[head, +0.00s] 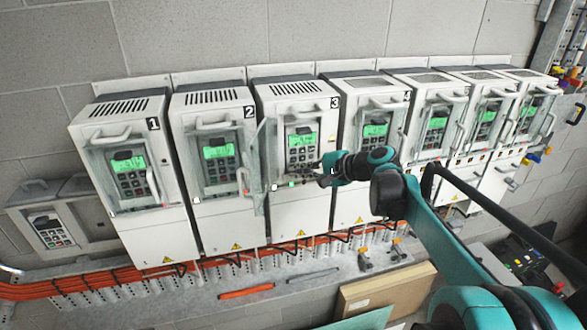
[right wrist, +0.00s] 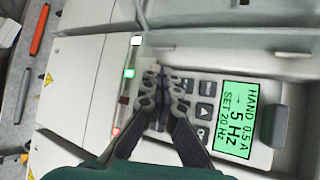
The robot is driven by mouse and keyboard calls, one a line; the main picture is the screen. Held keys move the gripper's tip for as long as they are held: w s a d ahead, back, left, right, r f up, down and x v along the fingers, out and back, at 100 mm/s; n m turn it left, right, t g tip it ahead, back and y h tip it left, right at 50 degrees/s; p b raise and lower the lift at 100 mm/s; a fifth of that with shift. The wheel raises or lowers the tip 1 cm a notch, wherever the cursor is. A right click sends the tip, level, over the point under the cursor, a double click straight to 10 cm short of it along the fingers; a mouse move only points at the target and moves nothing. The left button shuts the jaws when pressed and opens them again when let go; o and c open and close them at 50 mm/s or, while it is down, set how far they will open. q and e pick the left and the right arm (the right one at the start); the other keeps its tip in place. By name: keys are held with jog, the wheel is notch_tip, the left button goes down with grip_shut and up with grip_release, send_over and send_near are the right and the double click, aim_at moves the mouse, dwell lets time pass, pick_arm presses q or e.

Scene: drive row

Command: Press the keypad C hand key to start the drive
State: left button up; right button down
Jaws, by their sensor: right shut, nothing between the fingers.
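The keypad (head: 301,154) of the drive marked 3 shows behind its opened clear door (head: 265,150). In the right wrist view its green screen (right wrist: 238,115) reads HAND, 0.5 A, 5 Hz and SET 20 Hz, sideways. My right gripper (head: 322,177) is shut and empty at the keypad's lower edge. In the right wrist view its fingertips (right wrist: 160,82) cover part of the keys; I cannot tell whether they touch. The hand key cannot be picked out, and no letter C shows. My left gripper is not in view.
Beside the fingers, a green lamp (right wrist: 129,73) is lit, with a white one (right wrist: 137,41) and a red one (right wrist: 115,132). Drive 2 (head: 217,152) stands left, another drive (head: 375,130) right. Orange cables (head: 100,286) run below. A cardboard box (head: 385,296) lies lower right.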

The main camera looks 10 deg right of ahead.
jog(key=shift+s, duration=0.85)
jog(key=s, duration=0.5)
jog(key=shift+d, duration=0.1)
dwell(1.0)
